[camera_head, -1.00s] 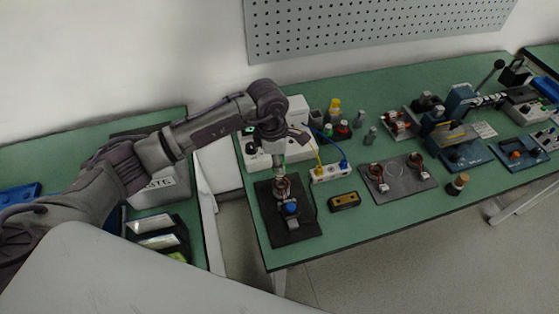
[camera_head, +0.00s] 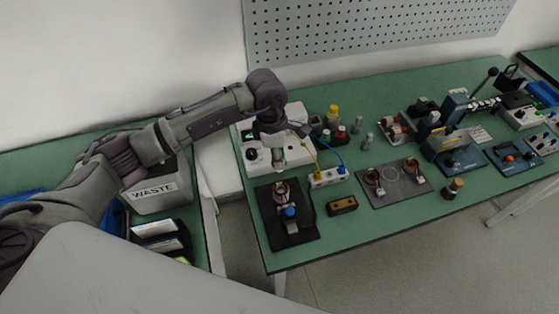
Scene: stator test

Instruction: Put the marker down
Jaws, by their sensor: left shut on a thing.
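My left gripper (camera_head: 278,160) hangs at the end of the left arm, in front of the white instrument box. It is shut on the marker, which is mostly hidden; only a small pale end (camera_head: 280,167) shows under the fingers. Below it, and apart from it, a copper-wound stator (camera_head: 281,189) sits on a black fixture plate (camera_head: 291,235) with a blue part at its front. My right gripper is out of view.
A white box with dials (camera_head: 252,155) stands behind the gripper. A socket strip (camera_head: 328,179) with yellow and blue leads and a small yellow-black block (camera_head: 342,206) lie to the right. A grey WASTE bin (camera_head: 157,195) is on the left table.

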